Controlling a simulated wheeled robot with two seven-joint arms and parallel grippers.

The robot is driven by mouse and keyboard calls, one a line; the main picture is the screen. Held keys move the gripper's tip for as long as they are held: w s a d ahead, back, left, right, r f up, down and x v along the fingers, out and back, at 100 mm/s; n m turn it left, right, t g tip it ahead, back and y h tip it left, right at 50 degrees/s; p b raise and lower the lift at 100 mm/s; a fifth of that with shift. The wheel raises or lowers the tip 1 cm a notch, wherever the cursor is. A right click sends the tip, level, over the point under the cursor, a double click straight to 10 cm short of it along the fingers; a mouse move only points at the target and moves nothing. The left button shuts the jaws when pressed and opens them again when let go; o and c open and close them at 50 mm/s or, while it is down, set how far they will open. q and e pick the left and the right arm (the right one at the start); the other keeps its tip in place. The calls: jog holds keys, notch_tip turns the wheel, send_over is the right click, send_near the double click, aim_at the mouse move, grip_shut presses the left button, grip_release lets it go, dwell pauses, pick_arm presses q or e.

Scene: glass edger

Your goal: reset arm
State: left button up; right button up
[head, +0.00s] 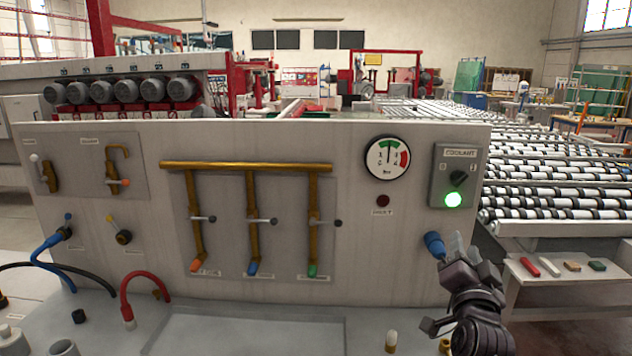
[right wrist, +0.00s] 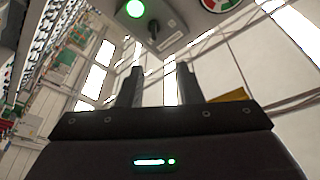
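My right gripper (head: 456,252) is in front of the lower right part of the grey control panel (head: 400,270), below the coolant switch box. In the right wrist view the two dark fingers (right wrist: 160,78) stand apart with nothing between them. A blue cylindrical piece (head: 434,245) shows just left of the fingers in the head view; I cannot tell whether they touch. The coolant box (head: 453,175) has a black knob (head: 459,178) and a lit green lamp (head: 453,200); both also show in the right wrist view. My left gripper is not in view.
Brass pipes (head: 246,167) with several small levers and a pressure gauge (head: 387,158) are on the panel. Blue, black and red hoses curve at the left. A roller conveyor (head: 550,180) and a side shelf (head: 560,280) with small coloured blocks are at the right.

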jog(key=s+a+f+n+g+y, duration=0.3)
jog(key=s+f+n+g, duration=0.1)
jog(key=f, duration=0.5)
jog(key=s+a+f+n+g+y, duration=0.25)
jog(key=s+f, duration=0.25)
jog(key=f, duration=0.5)
jog(key=s+a+f+n+g, duration=0.1)
jog(key=s+f+n+g, duration=0.3)
jog(key=s, duration=0.6)
jog(key=s+a+f+n+g, duration=0.1)
jog(key=s+f+n+g, duration=0.1)
jog(key=s+f+g, duration=0.55)
jog(key=s+f+b, duration=0.1)
jog(key=s+f, duration=0.2)
jog(key=f, duration=2.7)
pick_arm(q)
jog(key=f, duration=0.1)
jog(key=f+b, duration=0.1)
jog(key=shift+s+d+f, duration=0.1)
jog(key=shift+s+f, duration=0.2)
pick_arm(e)
jog(key=s+d+f, duration=0.1)
jog(key=s+f, duration=0.8)
jog(key=s, duration=0.1)
jog(key=s+d+f, duration=0.2)
jog(key=s+f, duration=0.8)
jog(key=shift+d+f+n+g, duration=0.15)
jog(key=shift+d+n+g, duration=0.15)
jog(key=shift+n, duration=0.05)
